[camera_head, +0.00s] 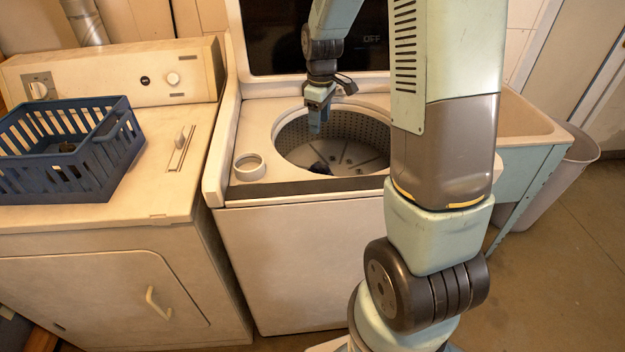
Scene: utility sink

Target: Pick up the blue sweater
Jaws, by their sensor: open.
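A small dark, bluish-black thing (320,167) lies low in the open washing machine drum (365,128), at its front edge. It may be the blue sweater, but it is too small and partly hidden by the drum rim to be sure. My gripper (319,122) points down over the drum's left part, above and apart from the dark thing. Its jaws are open, and nothing shows between them.
A blue laundry basket (48,178) with a small dark thing (67,147) inside stands on the dryer (150,205) at left. A round white ring (250,167) is on the washer's front left corner. A sink (525,120) and grey bin (560,170) stand at right.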

